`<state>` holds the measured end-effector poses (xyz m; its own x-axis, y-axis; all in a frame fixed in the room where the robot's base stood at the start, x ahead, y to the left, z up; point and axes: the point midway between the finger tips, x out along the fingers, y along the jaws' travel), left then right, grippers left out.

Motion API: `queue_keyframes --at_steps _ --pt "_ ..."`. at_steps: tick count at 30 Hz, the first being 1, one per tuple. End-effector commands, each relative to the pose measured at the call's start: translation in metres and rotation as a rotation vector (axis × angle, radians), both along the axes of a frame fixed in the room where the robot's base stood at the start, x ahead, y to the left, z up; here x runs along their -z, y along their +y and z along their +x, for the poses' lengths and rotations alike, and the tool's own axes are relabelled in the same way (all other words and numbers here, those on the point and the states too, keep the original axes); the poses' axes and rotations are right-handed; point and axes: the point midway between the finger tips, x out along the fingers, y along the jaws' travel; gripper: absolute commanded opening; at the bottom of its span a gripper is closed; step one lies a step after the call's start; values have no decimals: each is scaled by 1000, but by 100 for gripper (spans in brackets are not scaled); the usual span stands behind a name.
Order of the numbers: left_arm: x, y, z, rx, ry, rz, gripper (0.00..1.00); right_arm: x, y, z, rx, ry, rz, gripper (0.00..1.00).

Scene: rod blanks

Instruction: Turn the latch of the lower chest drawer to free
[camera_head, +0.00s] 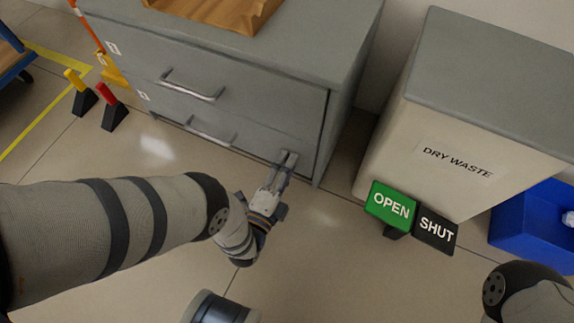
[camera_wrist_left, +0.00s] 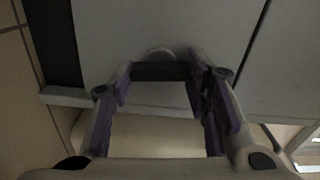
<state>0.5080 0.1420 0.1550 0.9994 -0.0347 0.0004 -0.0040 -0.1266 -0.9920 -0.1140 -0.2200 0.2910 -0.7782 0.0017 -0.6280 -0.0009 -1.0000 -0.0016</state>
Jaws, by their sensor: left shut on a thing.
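The grey chest (camera_head: 290,55) has two drawers. The lower drawer (camera_head: 252,138) looks closed, and its bar handle (camera_head: 208,131) is left of my gripper. My left gripper (camera_head: 287,162) reaches the right end of the lower drawer's front. In the left wrist view, its two purple-padded fingers (camera_wrist_left: 160,82) are at the ends of a dark bar, the latch (camera_wrist_left: 160,71), and are shut on it. The latch lies level across that picture, with a pale round base behind it. In the head view the fingers hide the latch. My right gripper is out of view.
A dry waste bin (camera_head: 440,165) stands right of the chest, with green OPEN (camera_head: 390,203) and black SHUT (camera_head: 436,230) signs before it. A blue bin (camera_head: 530,222) is at far right. Yellow and red levers (camera_head: 107,95) stand at left. A wooden tray (camera_head: 222,14) tops the chest.

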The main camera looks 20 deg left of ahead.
Motion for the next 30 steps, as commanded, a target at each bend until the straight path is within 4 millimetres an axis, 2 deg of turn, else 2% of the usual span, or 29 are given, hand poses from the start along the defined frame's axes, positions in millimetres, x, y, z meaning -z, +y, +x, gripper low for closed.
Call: queue_keyframes --at_steps 10,26,27,29,30 --pt "1 1 0 -3 -3 124 15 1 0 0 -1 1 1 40" --pt "0 1 0 -3 -5 145 15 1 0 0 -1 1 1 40" --pt "0 1 0 -3 -5 145 48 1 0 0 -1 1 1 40" --pt "0 1 0 -2 -5 144 61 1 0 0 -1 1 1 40" --pt "0 1 0 -2 -5 144 63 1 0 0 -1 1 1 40"
